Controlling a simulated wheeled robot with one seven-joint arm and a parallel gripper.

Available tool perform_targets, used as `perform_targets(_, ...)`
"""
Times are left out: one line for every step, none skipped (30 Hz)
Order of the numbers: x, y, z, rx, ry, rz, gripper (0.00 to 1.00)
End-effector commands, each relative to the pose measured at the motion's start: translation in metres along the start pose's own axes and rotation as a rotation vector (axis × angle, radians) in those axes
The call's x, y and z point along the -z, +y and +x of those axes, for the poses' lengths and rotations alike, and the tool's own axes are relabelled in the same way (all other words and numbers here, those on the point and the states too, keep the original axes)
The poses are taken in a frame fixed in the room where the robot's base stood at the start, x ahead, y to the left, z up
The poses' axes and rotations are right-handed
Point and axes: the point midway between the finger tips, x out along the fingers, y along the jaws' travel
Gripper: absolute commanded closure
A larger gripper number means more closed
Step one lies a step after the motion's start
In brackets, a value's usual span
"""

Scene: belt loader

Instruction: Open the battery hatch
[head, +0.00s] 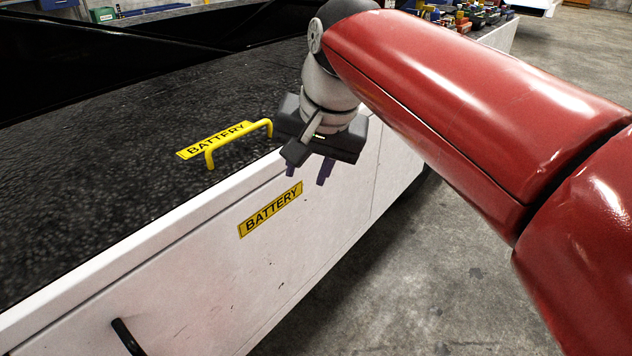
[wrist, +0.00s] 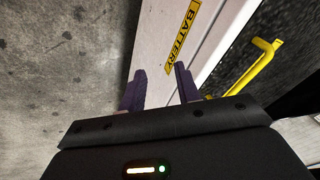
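The battery hatch area has a black textured top (head: 120,190) with a yellow handle (head: 238,139) rising from it beside a yellow BATTERY label (head: 190,152). The yellow handle also shows at the right of the wrist view (wrist: 252,68). A second BATTERY label (head: 270,209) is on the white side panel (head: 215,265), and a BATTERY label shows in the wrist view (wrist: 183,35). My gripper (head: 309,172) is to the right of the yellow handle, near the white top edge, pointing down. Its purple fingers are apart with nothing seen between them in the wrist view (wrist: 160,75). I see no gap at the hatch.
A black handle (head: 128,337) is on the white side at the lower left. Concrete floor (head: 400,280) lies open beside the loader. Several small colourful items (head: 470,15) sit on its far end. Dark rails (head: 110,40) run along the back left.

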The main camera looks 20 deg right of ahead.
Motion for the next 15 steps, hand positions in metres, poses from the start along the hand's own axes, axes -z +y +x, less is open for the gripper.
perform_targets(-0.006,0.005,0.003,0.001,0.005,-0.018,0.67)
perform_targets(-0.008,0.008,0.004,0.002,0.009,-0.03,0.67)
perform_targets(-0.011,0.011,0.007,0.002,0.013,-0.042,0.67)
perform_targets(-0.013,0.013,0.008,0.002,0.016,-0.05,0.67)
perform_targets(-0.015,0.014,0.009,0.003,0.019,-0.059,0.67)
perform_targets(-0.017,0.016,0.011,0.003,0.022,-0.067,0.67)
perform_targets(-0.018,0.017,0.012,0.003,0.024,-0.071,0.67)
perform_targets(-0.018,0.018,0.013,0.003,0.025,-0.076,0.67)
perform_targets(-0.02,0.019,0.013,0.003,0.025,-0.08,0.67)
perform_targets(-0.02,0.02,0.014,0.003,0.026,-0.083,0.67)
perform_targets(-0.02,0.02,0.014,0.003,0.026,-0.085,0.67)
perform_targets(-0.021,0.02,0.014,0.003,0.027,-0.086,0.67)
perform_targets(-0.021,0.02,0.014,0.003,0.027,-0.086,0.67)
perform_targets(-0.021,0.02,0.014,0.003,0.027,-0.086,0.67)
perform_targets(-0.021,0.02,0.014,0.003,0.027,-0.086,0.67)
